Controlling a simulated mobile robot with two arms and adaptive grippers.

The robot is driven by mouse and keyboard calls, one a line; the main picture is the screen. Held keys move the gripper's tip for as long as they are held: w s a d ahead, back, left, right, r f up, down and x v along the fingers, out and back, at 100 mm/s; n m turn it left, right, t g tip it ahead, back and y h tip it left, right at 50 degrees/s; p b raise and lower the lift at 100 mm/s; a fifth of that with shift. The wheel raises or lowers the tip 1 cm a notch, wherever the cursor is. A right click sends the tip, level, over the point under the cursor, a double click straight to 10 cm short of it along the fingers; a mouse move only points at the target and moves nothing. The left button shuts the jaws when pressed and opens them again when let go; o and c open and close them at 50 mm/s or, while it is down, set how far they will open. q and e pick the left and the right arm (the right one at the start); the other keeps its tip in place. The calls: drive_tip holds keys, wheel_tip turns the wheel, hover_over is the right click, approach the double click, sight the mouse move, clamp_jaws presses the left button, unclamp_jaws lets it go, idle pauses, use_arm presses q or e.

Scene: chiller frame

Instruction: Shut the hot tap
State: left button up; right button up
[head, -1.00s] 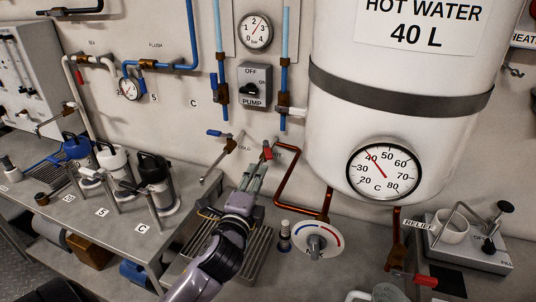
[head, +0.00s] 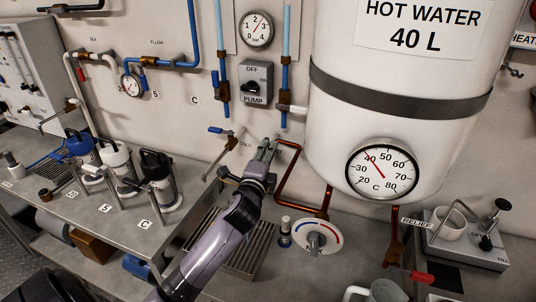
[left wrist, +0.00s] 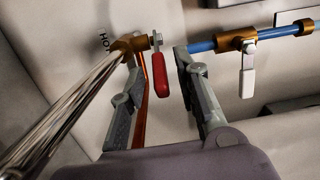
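The hot tap shows in the left wrist view with a brass body (left wrist: 130,46), a long shiny spout (left wrist: 62,108) and a red lever (left wrist: 160,76). A partly hidden "HOT" label is beside it. My left gripper (left wrist: 158,64) is open, one finger on each side of the red lever, with visible gaps. I cannot tell how deep the lever sits between the fingers. In the head view, my left gripper (head: 268,143) reaches up to the wall and hides most of the tap. My right gripper is not in view.
The blue-levered cold tap (head: 228,133) is close on the left. Copper pipe (head: 279,186) runs just right of my gripper, beside the white water tank (head: 400,105). A mixer dial (head: 317,237) and drain grate (head: 240,255) are below. The pump switch (head: 256,84) is above.

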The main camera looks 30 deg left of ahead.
use_arm(q)
clamp_jaws()
idle(0.6)
